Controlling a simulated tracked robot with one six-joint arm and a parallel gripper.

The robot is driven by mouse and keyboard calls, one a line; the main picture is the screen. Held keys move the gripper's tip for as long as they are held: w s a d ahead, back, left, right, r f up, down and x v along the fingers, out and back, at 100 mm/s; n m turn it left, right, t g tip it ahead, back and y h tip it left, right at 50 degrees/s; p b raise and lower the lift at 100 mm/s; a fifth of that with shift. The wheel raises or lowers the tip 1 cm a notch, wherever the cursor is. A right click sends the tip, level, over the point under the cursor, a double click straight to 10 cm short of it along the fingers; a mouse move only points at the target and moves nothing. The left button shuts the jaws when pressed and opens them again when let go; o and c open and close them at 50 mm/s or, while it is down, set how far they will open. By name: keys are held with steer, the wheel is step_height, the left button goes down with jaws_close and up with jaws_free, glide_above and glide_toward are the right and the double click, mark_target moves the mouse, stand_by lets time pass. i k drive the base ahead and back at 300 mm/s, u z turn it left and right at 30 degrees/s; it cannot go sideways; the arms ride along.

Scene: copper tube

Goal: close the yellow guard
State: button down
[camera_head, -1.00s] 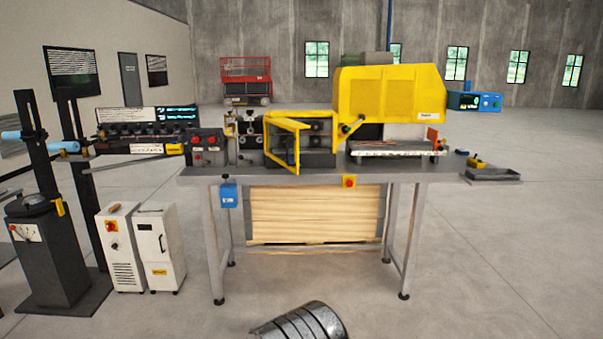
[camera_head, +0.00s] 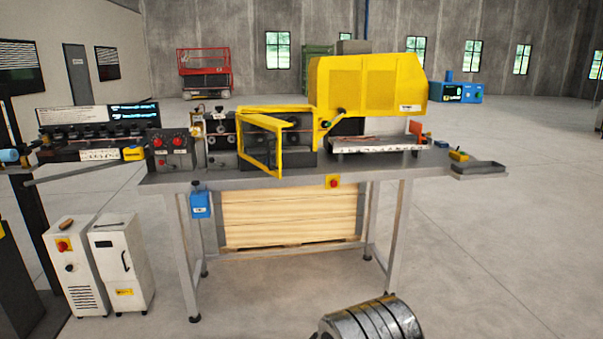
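On the workbench machine, a yellow-framed guard (camera_head: 278,152) with a see-through panel stands swung out toward me, at an angle to the machine front. Dark rollers and the machine body show through and behind it. To its right, a large solid yellow hood (camera_head: 368,85) sits high above the bench, with a gap between it and the bench top. A dark handle with a round end (camera_head: 326,124) is at the hood's lower left. My gripper is not in view, and nothing is seen touching either yellow part.
The grey bench (camera_head: 420,172) carries a red-button control box (camera_head: 172,152) at left and a tray (camera_head: 478,168) at right. A blue box (camera_head: 201,205) and red button (camera_head: 333,182) are on its front. White cabinets (camera_head: 120,265) stand left.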

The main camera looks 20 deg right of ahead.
mark_target(275, 126)
steer(key=i, duration=1.3)
steer(key=u, duration=0.75)
